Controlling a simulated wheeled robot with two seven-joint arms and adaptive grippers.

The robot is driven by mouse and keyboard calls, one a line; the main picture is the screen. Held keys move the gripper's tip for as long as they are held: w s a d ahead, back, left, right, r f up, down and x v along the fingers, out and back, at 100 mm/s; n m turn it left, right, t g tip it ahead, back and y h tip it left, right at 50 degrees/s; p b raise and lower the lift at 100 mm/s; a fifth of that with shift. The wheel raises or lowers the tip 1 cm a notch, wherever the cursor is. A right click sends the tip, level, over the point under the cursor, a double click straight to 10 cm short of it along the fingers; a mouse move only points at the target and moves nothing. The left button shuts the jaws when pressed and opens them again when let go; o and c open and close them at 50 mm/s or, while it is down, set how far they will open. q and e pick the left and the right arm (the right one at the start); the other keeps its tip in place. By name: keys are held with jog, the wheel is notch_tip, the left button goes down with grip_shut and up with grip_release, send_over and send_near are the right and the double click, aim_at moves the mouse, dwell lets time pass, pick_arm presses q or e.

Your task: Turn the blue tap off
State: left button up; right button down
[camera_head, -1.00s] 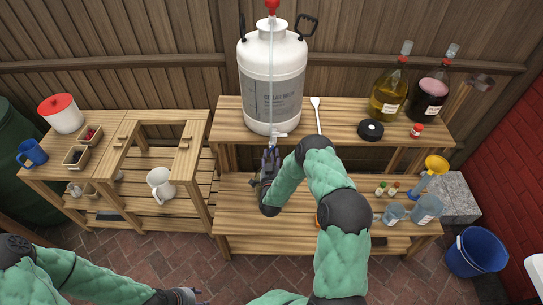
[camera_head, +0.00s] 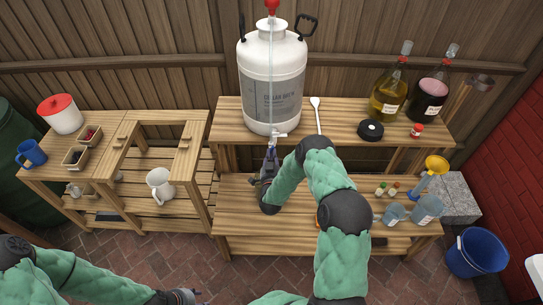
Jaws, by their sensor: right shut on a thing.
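A white keg (camera_head: 258,62) with a grey label stands on the upper wooden shelf. A small pale tap (camera_head: 279,135) sticks out low on its front; I see no clear blue on it. My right gripper (camera_head: 271,152) is just below and in front of the tap, pointing up at it. It is shut on a part of the tap, and its fingers hide that part. My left gripper (camera_head: 187,296) is low at the bottom edge, far from the keg; whether its fingers are open is too small to tell.
A spoon (camera_head: 317,114), a black round lid (camera_head: 371,130) and two large bottles (camera_head: 388,97) stand right of the keg. A white jug (camera_head: 160,183) is on the left bench. The lower shelf's middle is clear.

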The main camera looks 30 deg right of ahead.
jog(key=shift+w+a+f+m+b, duration=0.1)
jog(key=shift+m+b, duration=2.75)
jog(key=shift+m, duration=0.65)
jog(key=shift+a+f+m+b, duration=0.1)
jog(key=shift+m+b, duration=2.7)
jog(key=shift+m, duration=0.7)
jog(key=c, duration=1.2)
grip_release()
jog(key=shift+r, duration=0.1)
jog(key=shift+c, duration=0.2)
jog(key=v, duration=1.2)
